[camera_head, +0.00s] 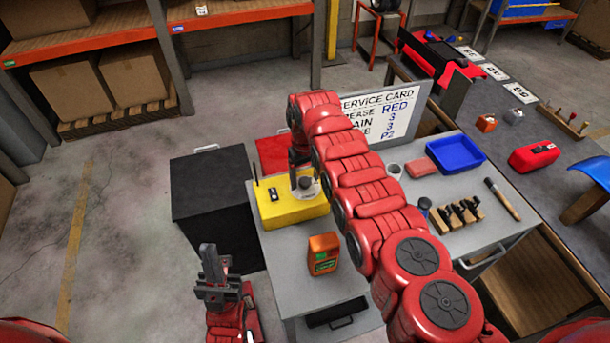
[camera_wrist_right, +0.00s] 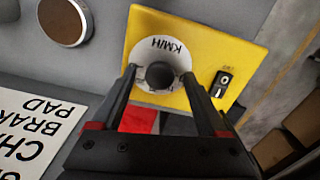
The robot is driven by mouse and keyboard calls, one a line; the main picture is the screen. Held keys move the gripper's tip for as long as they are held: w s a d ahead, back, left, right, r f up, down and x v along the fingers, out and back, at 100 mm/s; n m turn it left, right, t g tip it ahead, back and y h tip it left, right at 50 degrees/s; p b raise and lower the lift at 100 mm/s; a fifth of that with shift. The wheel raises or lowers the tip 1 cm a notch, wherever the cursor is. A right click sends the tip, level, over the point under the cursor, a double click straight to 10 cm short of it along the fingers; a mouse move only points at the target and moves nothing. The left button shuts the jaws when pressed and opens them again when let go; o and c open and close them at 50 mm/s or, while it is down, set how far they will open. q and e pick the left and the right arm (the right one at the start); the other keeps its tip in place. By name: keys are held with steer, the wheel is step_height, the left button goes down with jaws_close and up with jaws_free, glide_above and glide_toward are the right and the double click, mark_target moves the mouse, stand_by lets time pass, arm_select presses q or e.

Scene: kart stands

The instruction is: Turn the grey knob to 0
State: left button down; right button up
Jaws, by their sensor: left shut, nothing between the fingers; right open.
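A yellow box (camera_head: 285,214) sits on the grey cabinet top in the head view. In the right wrist view its yellow face (camera_wrist_right: 150,97) bears a white dial (camera_wrist_right: 162,47) marked KM/H, upside down. The dark grey knob (camera_wrist_right: 160,75) is at the dial's middle. My right gripper (camera_head: 303,181) is over the box, open, its fingers on either side of the knob. I cannot tell whether they touch it. The knob's pointer and the dial numbers are not readable. My left gripper (camera_head: 219,270) is shut and empty, left of the cabinet's front.
A black-and-white switch (camera_wrist_right: 222,84) is beside the dial. An orange canister (camera_head: 323,254) stands in front of the box. A service card (camera_head: 385,108) stands behind. A blue tray (camera_head: 456,154) and a wooden block with black pieces (camera_head: 455,216) lie to the right. A black cabinet (camera_head: 212,190) is left.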

steer(key=shift+f, duration=0.1)
jaws_close()
stand_by(0.4)
